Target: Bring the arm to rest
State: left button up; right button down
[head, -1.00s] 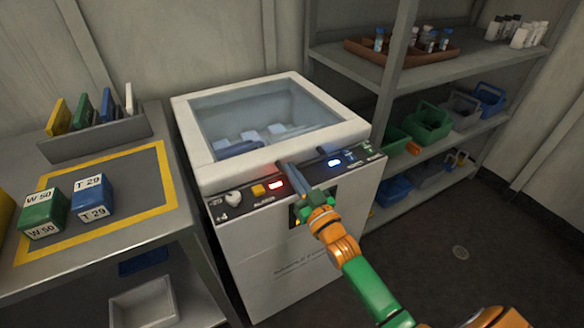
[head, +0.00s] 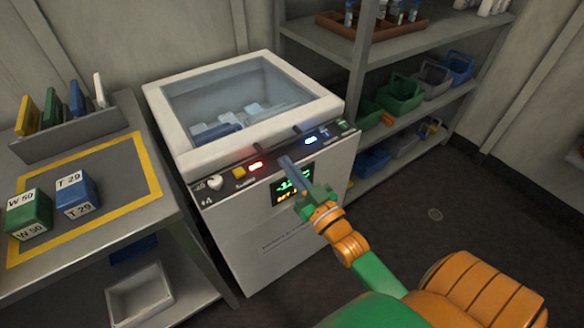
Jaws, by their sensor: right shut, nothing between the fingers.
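My right arm comes in from the lower right, with green and orange links. My right gripper (head: 287,163) is shut and empty, its fingers in front of the white chest machine's (head: 262,238) front, just below the control panel. It partly covers the dark display (head: 303,178) with green and yellow text. I cannot tell whether the fingertips touch the front. The machine's glass-topped lid (head: 240,95) is down, with several pale and blue items seen through it. My left gripper is not in view.
A table (head: 100,152) at left bears a green box (head: 28,213), a blue box (head: 77,195) and a rack (head: 70,135) of coloured plates. Shelves (head: 440,45) with bins stand at right. A white tray (head: 140,292) sits on the lower left shelf. The floor at right is clear.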

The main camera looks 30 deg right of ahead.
jog(key=s+a+f+g+p, duration=0.1)
jog(key=s+f+g, duration=0.3)
jog(key=f, duration=0.8)
jog(key=s+a+f+g+p, duration=0.1)
jog(key=s+f+g, duration=0.35)
jog(key=f, duration=0.85)
jog(key=s+a+f+n+g+p, duration=0.1)
jog(key=s+f+g, duration=0.4)
jog(key=s, duration=0.7)
jog(key=s+a+f+n+g+p, duration=0.1)
jog(key=s+f+g, duration=0.4)
jog(key=s, duration=0.8)
notch_tip(320, 180, down, 4)
jog(key=shift+s+r+h, duration=0.1)
jog(key=shift+s+h, duration=0.1)
jog(key=shift+h, duration=0.1)
jog(key=shift+a+g, duration=0.1)
jog(key=shift+g, duration=0.15)
